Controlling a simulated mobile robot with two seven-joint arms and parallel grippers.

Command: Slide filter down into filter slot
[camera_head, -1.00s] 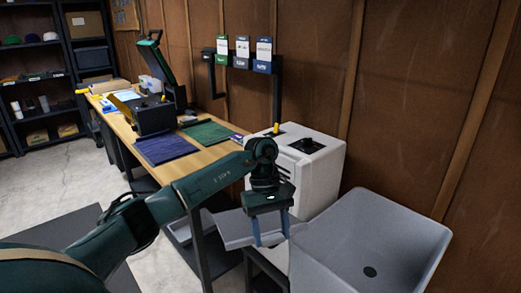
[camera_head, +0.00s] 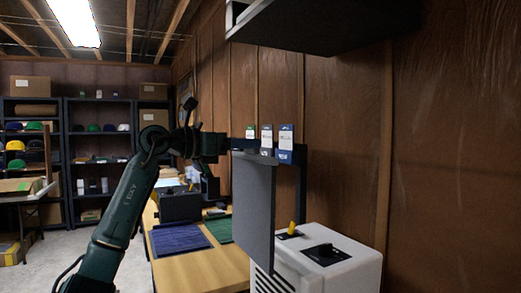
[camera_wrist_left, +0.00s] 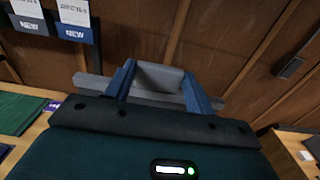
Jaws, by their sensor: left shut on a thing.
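My left gripper (camera_head: 232,150) is shut on the filter, a flat grey panel (camera_head: 254,208). The panel hangs upright below the fingers, seen at an angle, in front of the wall and just left of the white machine. In the left wrist view, the blue fingers of my left gripper (camera_wrist_left: 160,82) straddle the panel's grey edge (camera_wrist_left: 92,88). The white cabinet machine (camera_head: 365,275) has a dark recess (camera_head: 326,254) on its top; I cannot tell whether this is the filter slot. The panel's lower part overlaps the machine in the picture. My right gripper is out of view.
A yellow knob (camera_head: 291,228) stands on the machine's top. A wooden workbench (camera_head: 200,268) with a blue mat (camera_head: 180,238) lies to the left. Tagged cards (camera_head: 285,140) hang on a dark wall rail. A dark box-like unit (camera_head: 330,25) juts out overhead.

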